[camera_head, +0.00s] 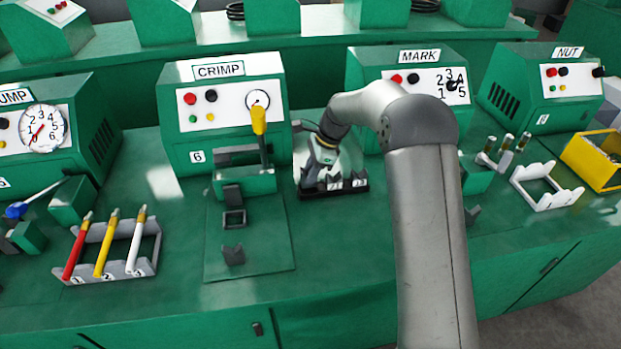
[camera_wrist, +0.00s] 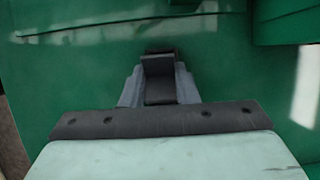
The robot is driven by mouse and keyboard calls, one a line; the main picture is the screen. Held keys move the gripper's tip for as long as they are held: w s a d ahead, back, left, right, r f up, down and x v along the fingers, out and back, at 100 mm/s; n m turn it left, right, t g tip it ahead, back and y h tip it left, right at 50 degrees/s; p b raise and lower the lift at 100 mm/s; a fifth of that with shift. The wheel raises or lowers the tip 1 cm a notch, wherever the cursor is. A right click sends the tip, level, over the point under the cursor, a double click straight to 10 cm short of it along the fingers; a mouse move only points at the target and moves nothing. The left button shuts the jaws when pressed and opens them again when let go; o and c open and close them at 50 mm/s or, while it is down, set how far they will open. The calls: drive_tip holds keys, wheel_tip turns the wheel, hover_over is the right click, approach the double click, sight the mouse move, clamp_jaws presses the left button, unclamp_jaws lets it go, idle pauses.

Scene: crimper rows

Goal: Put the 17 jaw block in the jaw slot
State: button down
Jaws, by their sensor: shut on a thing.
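My gripper (camera_head: 309,184) is at the left end of a black rack (camera_head: 345,193) of jaw blocks, between the CRIMP and MARK machines. In the wrist view, its fingers (camera_wrist: 159,92) are shut on a dark grey block (camera_wrist: 158,66). No number shows on that block, so I cannot read whether it is 17.
A yellow lever (camera_head: 259,121) stands up at the CRIMP machine. A dark notched piece (camera_head: 233,254) is on its front plate. A grey rack (camera_head: 135,269) with red, yellow and white handles is to the left. The bench front between is clear.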

drive_tip(key=shift+w+f+p, duration=0.1)
drive_tip(key=shift+f+p, duration=0.25)
drive_tip(key=shift+f, duration=1.25)
drive_tip(key=shift+f, duration=0.15)
drive_tip(key=c, duration=1.1)
unclamp_jaws()
drive_tip(key=v, duration=1.2)
drive_tip(key=s+d+r+n+h, duration=0.1)
drive_tip(key=s+d+r+n, duration=0.2)
drive_tip(key=s, duration=0.5)
drive_tip(key=s+d+r+n+h, duration=0.1)
drive_tip(key=s+d+r+n, duration=0.25)
drive_tip(key=s, duration=0.45)
drive_tip(key=s+d+f+n, duration=0.1)
drive_tip(key=s+d+n, duration=0.1)
drive_tip(key=s, duration=0.5)
drive_tip(key=s+d+f+n+t+h, duration=0.1)
drive_tip(key=s+n, duration=0.3)
drive_tip(key=s, duration=0.4)
drive_tip(key=s+d+f+n+h+b, duration=0.1)
drive_tip(key=s+d+f+n, duration=0.1)
drive_tip(key=s, duration=0.5)
drive_tip(key=shift+s+d+f+n, duration=0.2)
drive_tip(key=shift+s+d+n, duration=0.15)
drive_tip(key=shift+d+n, duration=0.35)
